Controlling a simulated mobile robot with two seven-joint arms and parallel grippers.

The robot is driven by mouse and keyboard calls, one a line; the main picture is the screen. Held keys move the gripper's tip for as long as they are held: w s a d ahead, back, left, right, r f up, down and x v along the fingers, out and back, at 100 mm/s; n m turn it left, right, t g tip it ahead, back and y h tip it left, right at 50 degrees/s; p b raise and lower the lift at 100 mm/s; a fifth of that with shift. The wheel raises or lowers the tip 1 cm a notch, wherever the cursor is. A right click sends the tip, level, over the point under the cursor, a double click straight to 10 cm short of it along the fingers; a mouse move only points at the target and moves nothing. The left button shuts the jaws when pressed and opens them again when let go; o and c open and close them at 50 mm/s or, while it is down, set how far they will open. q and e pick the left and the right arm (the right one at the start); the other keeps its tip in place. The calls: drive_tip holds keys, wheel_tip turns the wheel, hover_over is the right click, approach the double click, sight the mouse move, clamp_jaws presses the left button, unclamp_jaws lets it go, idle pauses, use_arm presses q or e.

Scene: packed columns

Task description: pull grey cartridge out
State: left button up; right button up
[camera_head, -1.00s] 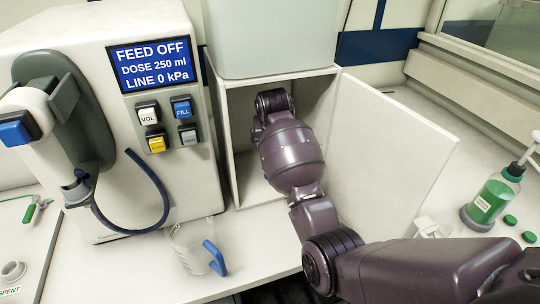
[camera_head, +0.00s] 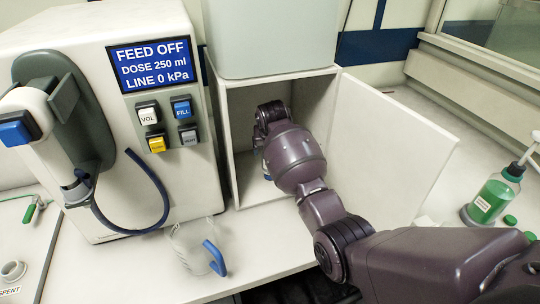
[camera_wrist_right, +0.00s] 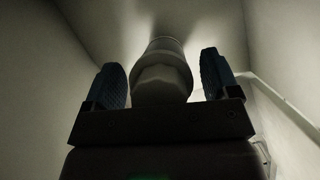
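The grey cartridge (camera_wrist_right: 161,72) shows in the right wrist view as a pale cylinder with a faceted near end, in the dim inside of the cabinet. My right gripper (camera_wrist_right: 160,78) has its two blue-padded fingers apart, one on each side of the cartridge, with a narrow dark gap on both sides. In the head view, my right arm reaches into the open cabinet (camera_head: 228,130) under the pale tank. The arm and cabinet hide the cartridge there. My left gripper is not in view.
The cabinet door (camera_head: 388,150) stands open to the right of my arm. A dispenser with a "FEED OFF" screen (camera_head: 155,64) stands left. A clear jug with a blue handle (camera_head: 215,258) sits in front. A green bottle (camera_head: 492,198) stands at the right.

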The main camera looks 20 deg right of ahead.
drive_tip(key=c, duration=1.2)
drive_tip(key=shift+o, duration=0.2)
drive_tip(key=shift+r, duration=0.75)
